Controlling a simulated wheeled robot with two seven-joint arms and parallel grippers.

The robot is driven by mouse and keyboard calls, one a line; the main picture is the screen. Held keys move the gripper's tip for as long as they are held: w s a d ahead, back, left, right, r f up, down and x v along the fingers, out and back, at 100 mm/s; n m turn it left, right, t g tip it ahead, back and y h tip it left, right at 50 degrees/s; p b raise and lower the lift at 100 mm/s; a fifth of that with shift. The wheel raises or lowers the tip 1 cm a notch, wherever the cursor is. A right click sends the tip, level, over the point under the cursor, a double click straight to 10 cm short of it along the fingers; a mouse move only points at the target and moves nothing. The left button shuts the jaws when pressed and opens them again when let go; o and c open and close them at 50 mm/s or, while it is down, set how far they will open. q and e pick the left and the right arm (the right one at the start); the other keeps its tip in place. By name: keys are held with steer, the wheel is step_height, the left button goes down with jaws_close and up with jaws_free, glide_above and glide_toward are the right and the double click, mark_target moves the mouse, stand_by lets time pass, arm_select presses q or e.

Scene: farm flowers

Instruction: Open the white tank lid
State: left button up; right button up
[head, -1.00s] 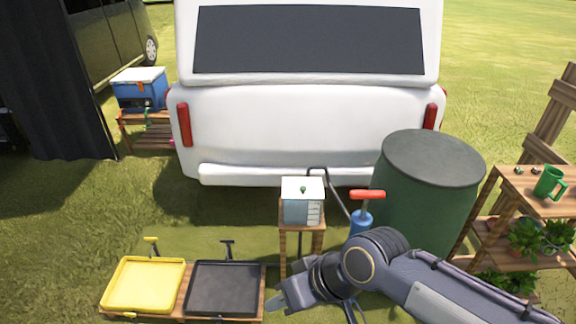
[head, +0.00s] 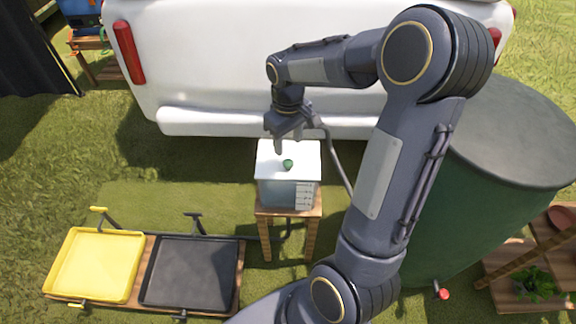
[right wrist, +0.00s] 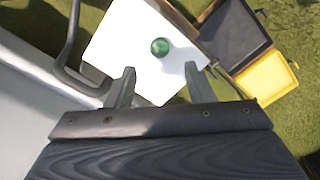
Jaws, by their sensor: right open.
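The white tank (head: 276,193) is a small box with bluish-grey sides and scale marks, standing on a wooden stand. Its white lid (head: 303,151) is on top and has a round green knob (head: 288,164). The lid looks closed. In the right wrist view the lid (right wrist: 128,42) and its knob (right wrist: 160,46) lie beyond the fingertips. My right gripper (head: 279,146) is above the lid's far side, fingers pointing down, open and empty. Its two fingers (right wrist: 160,75) are spread, with the knob between their lines but apart from them. My left gripper is not in view.
A white vehicle (head: 220,80) stands behind the tank. A large green barrel (head: 500,200) is at the right. A yellow tray (head: 98,265) and a black tray (head: 190,272) lie at the lower left. A bent dark pipe (head: 335,160) runs beside the tank.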

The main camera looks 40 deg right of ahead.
mark_target(288, 162)
step_height(288, 162, down, 7)
steer(key=shift+f+b, duration=0.2)
steer(key=shift+b, duration=0.55)
jaws_close()
